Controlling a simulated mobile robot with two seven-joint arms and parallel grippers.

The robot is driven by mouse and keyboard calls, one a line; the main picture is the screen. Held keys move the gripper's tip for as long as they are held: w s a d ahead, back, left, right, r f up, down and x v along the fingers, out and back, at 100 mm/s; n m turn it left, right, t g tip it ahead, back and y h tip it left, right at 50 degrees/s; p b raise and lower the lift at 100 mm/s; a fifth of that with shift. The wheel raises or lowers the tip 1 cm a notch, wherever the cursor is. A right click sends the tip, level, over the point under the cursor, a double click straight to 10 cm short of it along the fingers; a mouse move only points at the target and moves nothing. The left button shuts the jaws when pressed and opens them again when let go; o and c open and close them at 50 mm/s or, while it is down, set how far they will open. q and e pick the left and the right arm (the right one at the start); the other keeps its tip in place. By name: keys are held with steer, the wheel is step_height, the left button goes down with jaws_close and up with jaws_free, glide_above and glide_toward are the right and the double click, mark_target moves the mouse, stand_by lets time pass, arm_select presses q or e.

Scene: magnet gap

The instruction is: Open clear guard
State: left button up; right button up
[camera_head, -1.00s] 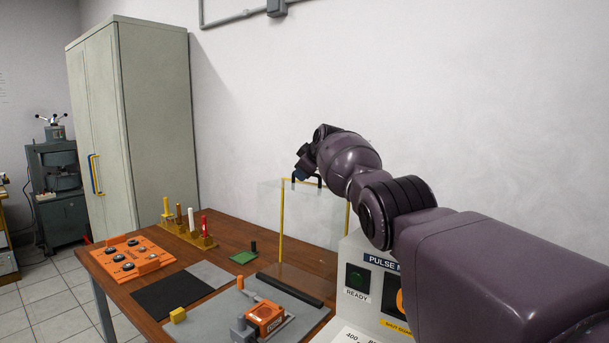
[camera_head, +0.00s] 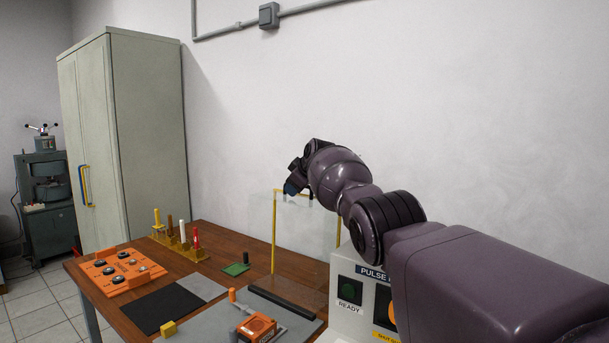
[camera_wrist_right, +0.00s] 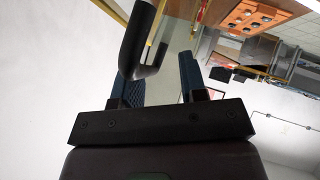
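The clear guard (camera_head: 310,232) stands upright at the back of the table, a transparent panel with yellow edge strips. My right gripper (camera_head: 292,188) is at its top left corner, its arm reaching in from the right. In the right wrist view, the two blue-padded fingers of my gripper (camera_wrist_right: 165,82) are apart. A black handle (camera_wrist_right: 140,40) shows there beside the left-hand finger and overlaps it; I cannot tell whether they touch. The handle cannot be made out in the head view. My left gripper is not in view.
An orange board with black knobs (camera_head: 121,270), a rack of coloured rods (camera_head: 180,245) and an orange block (camera_head: 257,327) are on the table. A black bar (camera_head: 286,303) lies before the guard. The pulse box (camera_head: 346,312) stands right, under my arm.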

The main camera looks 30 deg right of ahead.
steer(key=p+v, duration=0.2)
steer(key=v, duration=0.1)
steer(key=p+v, duration=0.1)
steer(key=shift+r, duration=0.5)
steer(key=shift+s+r+p, duration=0.4)
steer(key=shift+s+p, duration=0.2)
steer(key=shift+p, duration=0.3)
steer(key=p+v, duration=0.1)
steer(key=v, duration=0.1)
steer(key=shift+s+d+r+p, duration=0.1)
steer(key=shift+s+p, duration=0.2)
steer(key=shift+p, duration=0.1)
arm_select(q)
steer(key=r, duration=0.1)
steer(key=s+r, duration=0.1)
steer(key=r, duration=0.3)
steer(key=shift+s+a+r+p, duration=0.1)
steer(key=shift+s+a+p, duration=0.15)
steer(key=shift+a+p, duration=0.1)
arm_select(e)
steer(key=shift+v, duration=1)
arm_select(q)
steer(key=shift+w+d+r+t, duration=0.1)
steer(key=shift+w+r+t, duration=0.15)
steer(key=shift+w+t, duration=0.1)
arm_select(e)
steer(key=shift+s, duration=0.1)
steer(key=shift+f, duration=0.2)
